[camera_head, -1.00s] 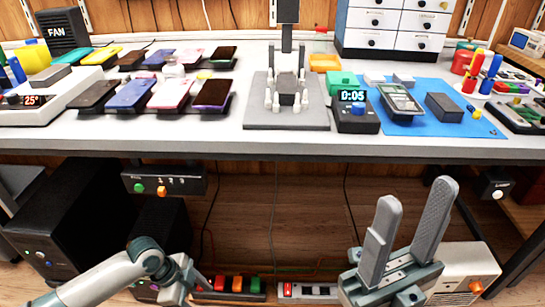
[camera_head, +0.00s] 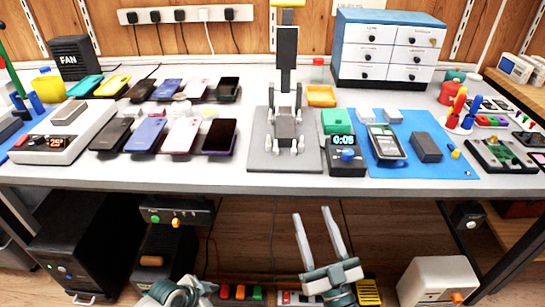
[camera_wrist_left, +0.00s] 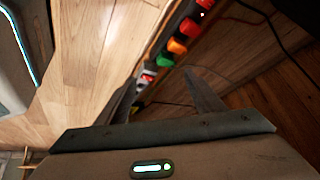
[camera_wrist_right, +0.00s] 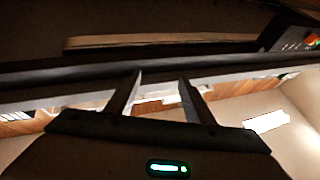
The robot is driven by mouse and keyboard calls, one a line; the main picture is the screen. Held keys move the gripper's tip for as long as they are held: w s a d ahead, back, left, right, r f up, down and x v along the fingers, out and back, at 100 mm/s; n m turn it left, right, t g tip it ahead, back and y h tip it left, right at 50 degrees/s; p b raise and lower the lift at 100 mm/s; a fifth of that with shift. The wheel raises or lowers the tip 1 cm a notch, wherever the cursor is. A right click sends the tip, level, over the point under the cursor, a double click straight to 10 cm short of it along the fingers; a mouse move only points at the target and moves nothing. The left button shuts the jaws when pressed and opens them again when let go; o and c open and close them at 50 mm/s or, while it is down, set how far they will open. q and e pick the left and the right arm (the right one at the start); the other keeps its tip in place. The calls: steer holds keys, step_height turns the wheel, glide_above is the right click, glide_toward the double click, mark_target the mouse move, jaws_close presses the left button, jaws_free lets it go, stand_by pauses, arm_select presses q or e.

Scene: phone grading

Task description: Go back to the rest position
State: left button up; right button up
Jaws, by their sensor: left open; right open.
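My right gripper (camera_head: 318,237) is in front of and below the table's front edge in the head view, with its two fingers apart and nothing between them. It also shows empty in the right wrist view (camera_wrist_right: 158,84). My left arm (camera_head: 175,293) is low at the bottom edge of the head view, and its fingers are out of that view. In the left wrist view my left gripper (camera_wrist_left: 165,92) is open and empty, over the wooden floor near a strip with coloured buttons.
The grey table (camera_head: 270,180) carries several phones, a press stand (camera_head: 285,150), a timer (camera_head: 347,155) and a blue mat (camera_head: 425,172). Below it are a black tower (camera_head: 75,240), a white box (camera_head: 438,280) and a button strip (camera_head: 240,293).

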steer(key=s+d+f+g+h+p, duration=0.15)
steer(key=f+g+p, duration=0.3)
steer(key=f, duration=0.55)
steer(key=s+d+f+g+h+p, duration=0.15)
steer(key=f+g+p, duration=0.35)
steer(key=f, duration=0.5)
arm_select(q)
steer(key=s+a+r+n+t+y+p, duration=0.1)
steer(key=s+n+p, duration=0.7)
steer(key=s, duration=1.5)
steer(key=shift+a+n+y+p, duration=0.4)
steer(key=shift+a+y+p, duration=0.2)
steer(key=shift+y+p, duration=0.45)
arm_select(e)
steer(key=s+d+f+g+h, duration=0.1)
steer(key=s+d+f+g, duration=0.2)
steer(key=s+f, duration=0.4)
steer(key=s+d+f+m+g+h, duration=0.1)
steer(key=s+d+f+g, duration=0.2)
steer(key=s+f, duration=0.5)
steer(key=s+g, duration=0.1)
steer(key=s, duration=0.6)
steer(key=shift+s+d+f+h, duration=0.15)
steer(key=shift+d+f+h, duration=0.05)
steer(key=shift+d+h, duration=0.1)
arm_select(q)
steer(key=shift+r, duration=0.1)
